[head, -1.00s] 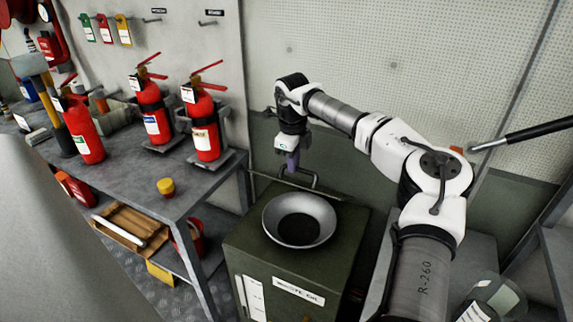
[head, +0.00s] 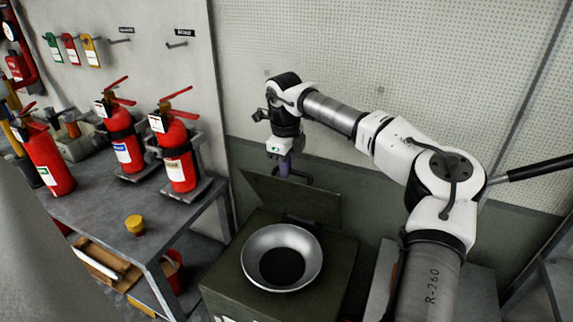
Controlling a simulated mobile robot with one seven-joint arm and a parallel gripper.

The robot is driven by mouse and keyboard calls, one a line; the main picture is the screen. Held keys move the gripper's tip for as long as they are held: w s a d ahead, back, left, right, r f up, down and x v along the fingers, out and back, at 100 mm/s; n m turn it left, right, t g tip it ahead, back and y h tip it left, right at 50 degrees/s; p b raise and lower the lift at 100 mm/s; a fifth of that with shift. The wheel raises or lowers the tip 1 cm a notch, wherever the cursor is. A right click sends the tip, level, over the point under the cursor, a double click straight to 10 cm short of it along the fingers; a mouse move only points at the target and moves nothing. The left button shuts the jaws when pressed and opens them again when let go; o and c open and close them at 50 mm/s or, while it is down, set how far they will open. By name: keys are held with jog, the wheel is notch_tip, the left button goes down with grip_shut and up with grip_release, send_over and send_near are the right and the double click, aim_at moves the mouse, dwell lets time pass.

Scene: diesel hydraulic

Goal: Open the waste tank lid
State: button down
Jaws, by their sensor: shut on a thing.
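The waste tank (head: 338,262) is a dark green box at the lower middle of the head view. A wide silver funnel bowl (head: 259,248) with a dark centre sits on its top. Behind the bowl the dark green lid (head: 318,206) stands tilted up from the tank top. My gripper (head: 285,172) is at the lid's upper edge, shut on the dark bar handle (head: 302,178). The fingertips are small and partly hidden against the handle.
A metal bench with red fire extinguishers (head: 178,165) and a yellow-capped item (head: 135,225) stands left of the tank. A perforated wall (head: 420,70) rises close behind. A grey surface (head: 482,292) lies to the right, under my arm.

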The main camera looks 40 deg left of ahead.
jog(key=shift+w+d+f, duration=0.1)
jog(key=shift+d+f, duration=0.15)
jog(key=shift+f, duration=0.15)
jog(key=c, duration=1.8)
grip_release()
jog(key=shift+c, duration=0.2)
jog(key=o, duration=0.4)
jog(key=shift+w+a+f, duration=0.1)
jog(key=shift+w+f, duration=0.1)
jog(key=shift+w, duration=0.05)
jog(key=shift+s+r, duration=0.2)
jog(key=shift+r, duration=0.15)
jog(key=r, duration=0.4)
jog(key=r+b, duration=0.1)
jog(key=r, duration=0.4)
jog(key=s+r+b, duration=0.1)
jog(key=r, duration=0.3)
jog(key=shift+r, duration=0.3)
